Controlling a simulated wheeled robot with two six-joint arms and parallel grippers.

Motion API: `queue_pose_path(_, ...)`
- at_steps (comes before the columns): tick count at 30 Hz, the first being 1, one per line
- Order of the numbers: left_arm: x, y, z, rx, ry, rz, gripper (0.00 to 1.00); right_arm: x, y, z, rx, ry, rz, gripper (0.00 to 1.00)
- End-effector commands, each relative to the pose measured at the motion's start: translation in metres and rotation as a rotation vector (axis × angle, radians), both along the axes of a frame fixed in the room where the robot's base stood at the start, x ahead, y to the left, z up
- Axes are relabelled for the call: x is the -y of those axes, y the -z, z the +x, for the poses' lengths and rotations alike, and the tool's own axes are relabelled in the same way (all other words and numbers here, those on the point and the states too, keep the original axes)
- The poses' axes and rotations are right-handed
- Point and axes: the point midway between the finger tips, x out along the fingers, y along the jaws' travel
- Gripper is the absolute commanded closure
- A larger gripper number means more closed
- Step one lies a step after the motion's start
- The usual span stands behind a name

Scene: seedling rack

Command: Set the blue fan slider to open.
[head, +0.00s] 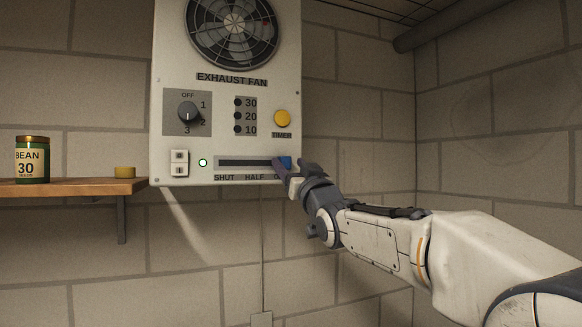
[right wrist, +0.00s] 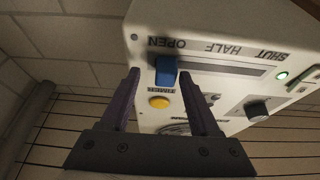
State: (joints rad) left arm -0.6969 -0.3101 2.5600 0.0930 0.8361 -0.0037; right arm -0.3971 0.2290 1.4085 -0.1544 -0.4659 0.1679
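The blue fan slider (head: 286,161) sits at the right end of its dark slot (head: 245,163) on the exhaust fan panel. In the right wrist view, which is upside down, the blue slider (right wrist: 166,70) stands beside the word OPEN, with the slot running away toward HALF and SHUT. My right gripper (head: 284,168) is at the slider. Its fingers (right wrist: 159,72) are apart, one on each side of the slider; the right-hand finger in that view looks close to it, and I cannot tell whether it touches. My left gripper is not in view.
The panel (head: 222,95) also bears a rotary knob (head: 188,112), a yellow timer button (head: 282,118), a white rocker switch (head: 179,163) and a lit green lamp (head: 203,162).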

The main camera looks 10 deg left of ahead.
Motion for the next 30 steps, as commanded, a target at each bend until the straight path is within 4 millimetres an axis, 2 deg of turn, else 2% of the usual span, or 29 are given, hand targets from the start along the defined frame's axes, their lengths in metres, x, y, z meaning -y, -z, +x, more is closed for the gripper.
queue_pose_path(8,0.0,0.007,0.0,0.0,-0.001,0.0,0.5,0.002,0.004,-0.005,0.0,-0.001,0.0,0.38)
queue_pose_path(11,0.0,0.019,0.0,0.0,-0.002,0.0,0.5,0.007,0.012,-0.016,0.001,-0.001,-0.001,0.38)
queue_pose_path(21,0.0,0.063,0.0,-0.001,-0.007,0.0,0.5,0.034,0.036,-0.069,0.003,0.0,0.001,0.38)
queue_pose_path(25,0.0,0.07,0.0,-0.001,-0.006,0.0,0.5,0.041,0.04,-0.081,0.001,0.0,0.0,0.38)
queue_pose_path(30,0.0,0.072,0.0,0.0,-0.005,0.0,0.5,0.043,0.041,-0.086,0.0,0.0,-0.001,0.38)
